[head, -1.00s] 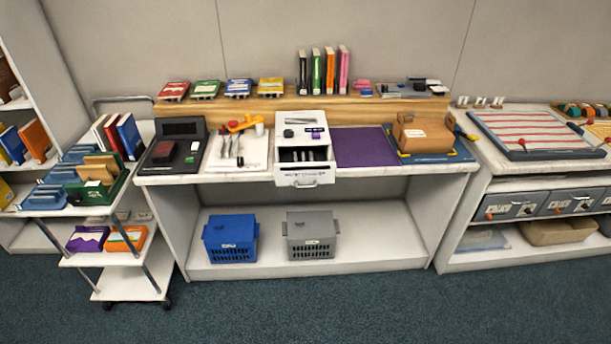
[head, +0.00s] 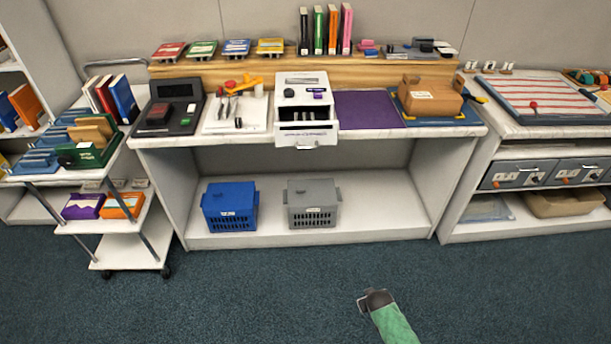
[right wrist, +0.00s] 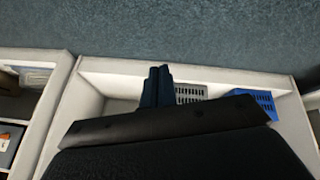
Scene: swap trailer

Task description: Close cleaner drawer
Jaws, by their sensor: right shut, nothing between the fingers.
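The white cleaner (head: 302,92) stands on the worktop near its front edge. Its drawer (head: 307,137) is pulled out at the front, and dark slots show inside it. My right gripper (head: 364,303) shows at the bottom of the head view, low over the floor and well apart from the cleaner. In the right wrist view its dark fingers (right wrist: 158,85) are together and hold nothing. The cleaner does not show in that view. My left gripper is not in view.
The lower shelf holds a blue basket (head: 230,206) and a grey basket (head: 312,204). A loaded cart (head: 130,250) stands at the left. A purple mat (head: 366,111) and a brown box (head: 432,97) lie right of the cleaner. The carpet in front is clear.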

